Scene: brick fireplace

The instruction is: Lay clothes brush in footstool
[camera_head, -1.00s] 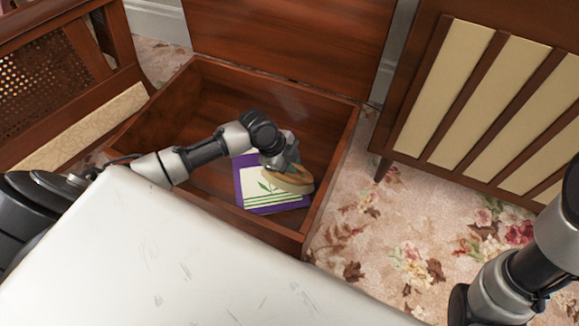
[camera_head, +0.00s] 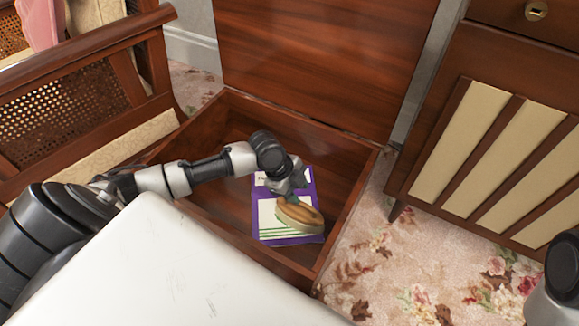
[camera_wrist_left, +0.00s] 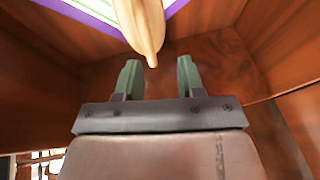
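The footstool (camera_head: 345,215) is a dark wooden box with its lid raised. The clothes brush (camera_head: 300,215), wooden with a pale bristle side, lies inside it on a purple and white booklet (camera_head: 268,232). My left gripper (camera_head: 293,190) reaches into the box just behind the brush. In the left wrist view the left fingers (camera_wrist_left: 158,80) stand apart with nothing between them, and the end of the brush (camera_wrist_left: 147,25) shows just beyond the fingertips. Of my right arm only a part shows at the lower right; its gripper is out of view.
A chair with a cane panel (camera_head: 70,115) stands at the left, close to the footstool. A cabinet with cream slats (camera_head: 480,150) stands at the right. Floral carpet (camera_head: 385,250) lies between the footstool and the cabinet.

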